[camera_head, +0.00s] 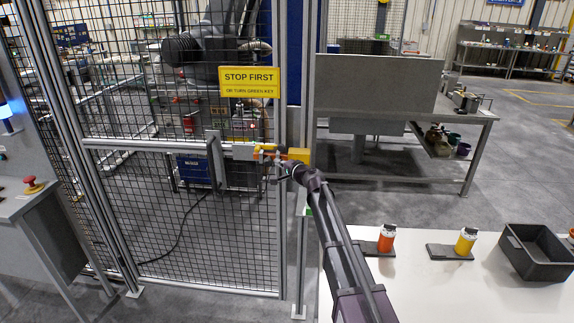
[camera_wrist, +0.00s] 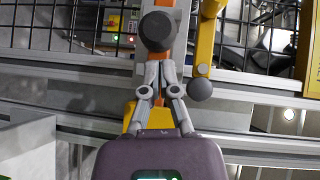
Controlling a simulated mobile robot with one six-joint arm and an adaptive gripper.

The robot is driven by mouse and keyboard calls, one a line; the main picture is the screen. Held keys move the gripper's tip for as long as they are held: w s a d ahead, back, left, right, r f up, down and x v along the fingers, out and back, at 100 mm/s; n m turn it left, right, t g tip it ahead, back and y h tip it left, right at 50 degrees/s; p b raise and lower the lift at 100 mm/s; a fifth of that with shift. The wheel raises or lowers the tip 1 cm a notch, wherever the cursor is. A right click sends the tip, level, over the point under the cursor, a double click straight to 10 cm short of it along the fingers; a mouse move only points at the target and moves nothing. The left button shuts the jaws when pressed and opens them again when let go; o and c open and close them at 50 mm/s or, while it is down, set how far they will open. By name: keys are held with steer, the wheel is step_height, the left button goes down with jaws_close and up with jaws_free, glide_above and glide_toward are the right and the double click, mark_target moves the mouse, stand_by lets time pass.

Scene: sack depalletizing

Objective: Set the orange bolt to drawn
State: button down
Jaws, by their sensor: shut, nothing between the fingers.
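The orange bolt (camera_head: 264,148) lies across the latch on the mesh gate, at the gate's right edge beside a yellow block (camera_head: 298,155). In the wrist view the orange bolt (camera_wrist: 179,48) shows as a strip behind a dark round knob (camera_wrist: 157,31). My gripper (camera_head: 280,170) is at the latch, just below the bolt in the head view. In the wrist view my gripper (camera_wrist: 160,70) is shut and empty, its fingertips close by the knob. I cannot tell whether they touch it. My gripper hides part of the latch.
A yellow handle (camera_wrist: 208,40) with a dark ball end (camera_wrist: 199,89) stands close to the right of the fingers. A yellow sign (camera_head: 248,82) hangs above the latch. A white table (camera_head: 450,295) holds an orange container, a yellow container and a dark bin (camera_head: 537,252).

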steer(key=shift+a, duration=0.3)
steer(key=a, duration=0.6)
steer(key=shift+a, duration=0.2)
steer(key=shift+w, duration=0.1)
stand_by(0.3)
steer(key=d, duration=0.4)
steer(key=shift+r+p, duration=0.35)
steer(key=shift+r, duration=0.05)
steer(key=p, duration=0.1)
glide_toward(270, 160)
steer(key=shift+s+d, duration=0.2)
steer(key=shift+d, duration=0.05)
